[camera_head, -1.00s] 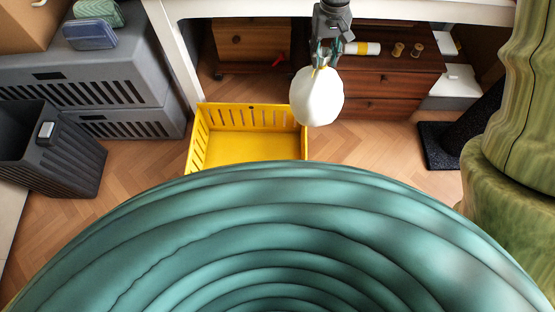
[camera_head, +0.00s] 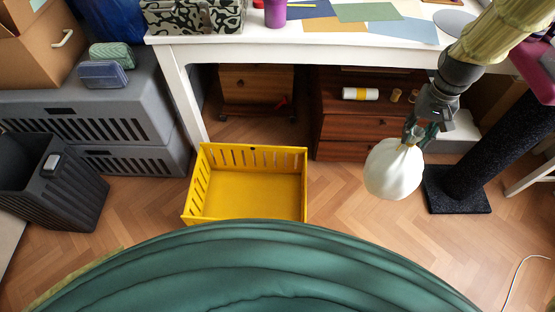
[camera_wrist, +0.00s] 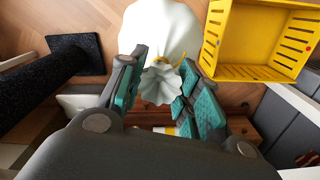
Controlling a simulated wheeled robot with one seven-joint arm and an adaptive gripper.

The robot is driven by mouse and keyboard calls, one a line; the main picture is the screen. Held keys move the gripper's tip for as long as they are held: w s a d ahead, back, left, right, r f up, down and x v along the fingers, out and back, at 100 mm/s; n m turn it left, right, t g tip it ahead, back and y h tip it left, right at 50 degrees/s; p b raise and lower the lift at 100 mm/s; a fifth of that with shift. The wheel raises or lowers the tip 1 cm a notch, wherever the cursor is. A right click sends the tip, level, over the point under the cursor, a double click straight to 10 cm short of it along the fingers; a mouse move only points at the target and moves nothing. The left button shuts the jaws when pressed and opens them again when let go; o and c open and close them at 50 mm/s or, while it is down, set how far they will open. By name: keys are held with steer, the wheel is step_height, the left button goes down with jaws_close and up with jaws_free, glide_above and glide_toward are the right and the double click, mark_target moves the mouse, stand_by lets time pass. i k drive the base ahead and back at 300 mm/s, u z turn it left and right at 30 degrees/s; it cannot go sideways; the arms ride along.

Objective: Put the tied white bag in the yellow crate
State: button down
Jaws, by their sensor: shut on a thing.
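The tied white bag (camera_head: 394,170) hangs from my gripper (camera_head: 416,134), which is shut on its gathered neck. A yellow tie shows at the neck. In the wrist view the bag (camera_wrist: 165,30) hangs beyond my gripper's teal pads (camera_wrist: 160,90). The yellow crate (camera_head: 205,163) stands on the floor left of the bag in the head view, open at the top. Its visible inside is empty, and its near side is partly hidden behind my green body. In the wrist view the crate (camera_wrist: 262,72) is at the upper right, apart from the bag.
A white desk (camera_head: 290,50) stands behind, with a wooden drawer unit (camera_head: 345,128) under it. A dark post with a square base (camera_head: 460,190) is right of the bag. A dark bin (camera_head: 60,195) and grey crates (camera_head: 130,125) stand left. Floor between crate and bag is clear.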

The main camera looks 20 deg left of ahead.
mark_target(258, 210)
steer(key=k, duration=0.9)
steer(key=u, duration=1.1)
steer(key=i, duration=0.5)
steer(key=u, duration=0.05)
